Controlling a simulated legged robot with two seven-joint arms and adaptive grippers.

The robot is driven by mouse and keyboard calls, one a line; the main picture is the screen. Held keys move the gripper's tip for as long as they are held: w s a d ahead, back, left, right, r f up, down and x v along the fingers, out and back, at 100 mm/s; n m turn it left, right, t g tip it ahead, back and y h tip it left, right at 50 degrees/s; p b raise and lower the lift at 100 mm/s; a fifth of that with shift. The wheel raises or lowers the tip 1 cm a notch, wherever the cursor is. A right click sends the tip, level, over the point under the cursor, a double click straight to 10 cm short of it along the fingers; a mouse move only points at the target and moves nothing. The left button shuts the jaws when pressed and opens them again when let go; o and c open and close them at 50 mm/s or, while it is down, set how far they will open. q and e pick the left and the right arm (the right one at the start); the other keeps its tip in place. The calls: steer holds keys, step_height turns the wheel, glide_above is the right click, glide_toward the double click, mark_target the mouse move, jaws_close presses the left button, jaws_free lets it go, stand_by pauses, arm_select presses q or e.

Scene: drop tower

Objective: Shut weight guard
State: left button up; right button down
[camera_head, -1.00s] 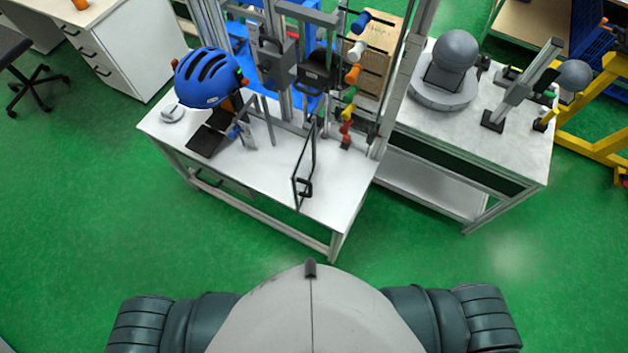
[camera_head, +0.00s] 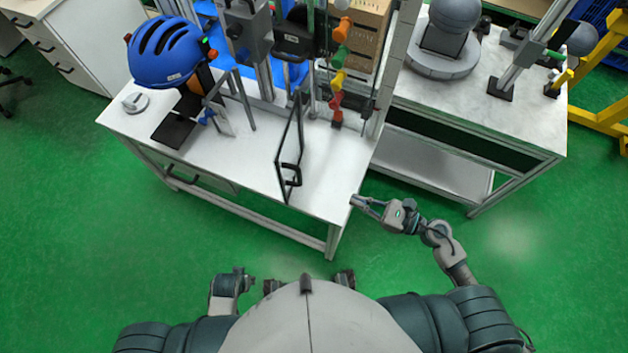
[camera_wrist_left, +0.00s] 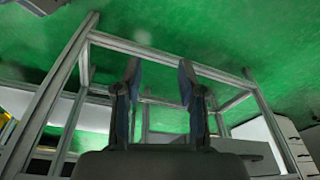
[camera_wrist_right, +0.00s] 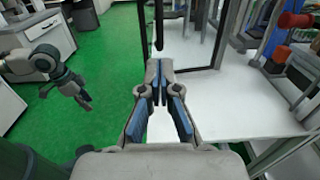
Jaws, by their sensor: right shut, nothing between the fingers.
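The weight guard (camera_head: 277,150) is a clear panel in a dark frame. It stands upright and swung out from the drop tower over the white table, with a black handle (camera_head: 291,176). The right wrist view shows its dark frame (camera_wrist_right: 222,42) ahead of the fingers. My right gripper (camera_head: 354,202) is shut and empty by the table's front right corner, to the right of the handle and apart from it. It also shows shut in the right wrist view (camera_wrist_right: 160,72). My left gripper (camera_wrist_left: 159,65) is open and empty, facing the table's frame.
A blue helmet (camera_head: 165,52) sits at the left of the white table (camera_head: 240,172). Coloured knobs (camera_head: 337,82) line the tower behind the guard. A second table (camera_head: 500,112) with a grey sphere device (camera_head: 445,50) stands at right. The green floor before the tables is clear.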

steer(key=p, duration=0.3)
glide_toward(301, 179)
steer(key=x, duration=0.5)
arm_select(q)
step_height(301, 179, down, 8)
steer(key=s, duration=0.1)
steer(key=shift+s+a+r, duration=0.15)
steer(key=shift+s+a, duration=0.1)
steer(key=shift+s, duration=0.1)
arm_select(e)
steer(key=shift+w+a+f, duration=0.15)
steer(key=shift+w+a, duration=0.55)
arm_select(q)
steer(key=shift+a, duration=0.15)
arm_select(e)
steer(key=shift+a, duration=0.25)
steer(key=shift+a, duration=0.1)
